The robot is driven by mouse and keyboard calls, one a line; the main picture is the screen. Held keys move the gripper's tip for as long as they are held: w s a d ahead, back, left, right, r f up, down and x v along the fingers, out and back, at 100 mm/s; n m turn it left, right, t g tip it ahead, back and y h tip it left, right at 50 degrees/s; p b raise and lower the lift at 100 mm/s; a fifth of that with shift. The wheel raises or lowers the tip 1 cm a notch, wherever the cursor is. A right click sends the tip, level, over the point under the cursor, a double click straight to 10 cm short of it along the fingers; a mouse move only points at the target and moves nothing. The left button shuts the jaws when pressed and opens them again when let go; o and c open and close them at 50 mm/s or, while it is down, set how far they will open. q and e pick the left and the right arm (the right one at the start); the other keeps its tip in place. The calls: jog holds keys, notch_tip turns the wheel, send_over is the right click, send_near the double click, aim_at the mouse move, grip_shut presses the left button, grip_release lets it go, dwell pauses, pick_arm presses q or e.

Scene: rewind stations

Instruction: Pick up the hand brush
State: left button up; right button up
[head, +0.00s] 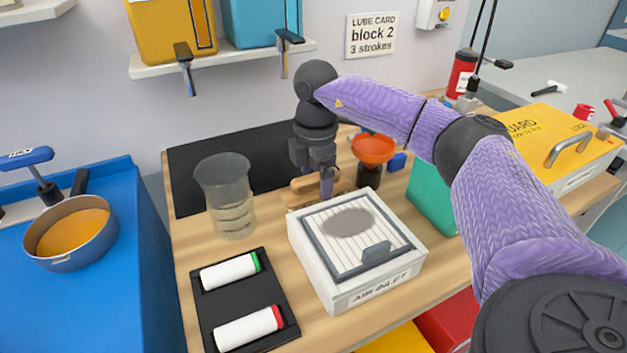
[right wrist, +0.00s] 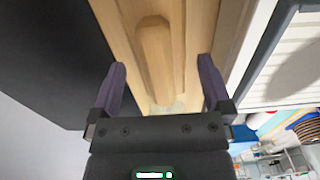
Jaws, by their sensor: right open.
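The hand brush (head: 302,188) is a light wooden piece lying on the bench behind the white air inlet box, partly hidden by my right gripper. My right gripper (head: 326,183) points down over it from behind the box. In the right wrist view the wooden brush handle (right wrist: 158,50) runs between the two spread fingers of the gripper (right wrist: 162,90), with a gap on each side. Nothing is held. My left gripper is not in view.
The air inlet box (head: 310,289) stands just in front of the brush. A clear beaker (head: 226,195) stands to the left, an orange funnel (head: 373,149) to the right. A black mat (head: 190,165) lies behind.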

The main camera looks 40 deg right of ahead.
jog(key=shift+f, duration=0.9)
jog(key=shift+r, duration=0.15)
jog(key=shift+c, duration=1.2)
jog(key=c, duration=1)
jog(key=shift+r, duration=0.4)
notch_tip(320, 180, up, 20)
jog(key=p, duration=0.9)
notch_tip(320, 180, up, 7)
jog(key=p, duration=0.5)
send_over(316, 175)
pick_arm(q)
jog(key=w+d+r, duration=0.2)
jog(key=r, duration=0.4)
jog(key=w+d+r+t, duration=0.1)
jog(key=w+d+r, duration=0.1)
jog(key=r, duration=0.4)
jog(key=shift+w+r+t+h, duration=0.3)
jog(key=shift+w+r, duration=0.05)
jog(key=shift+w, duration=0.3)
pick_arm(e)
jog(key=shift+r, duration=0.15)
jog(key=shift+w, duration=0.1)
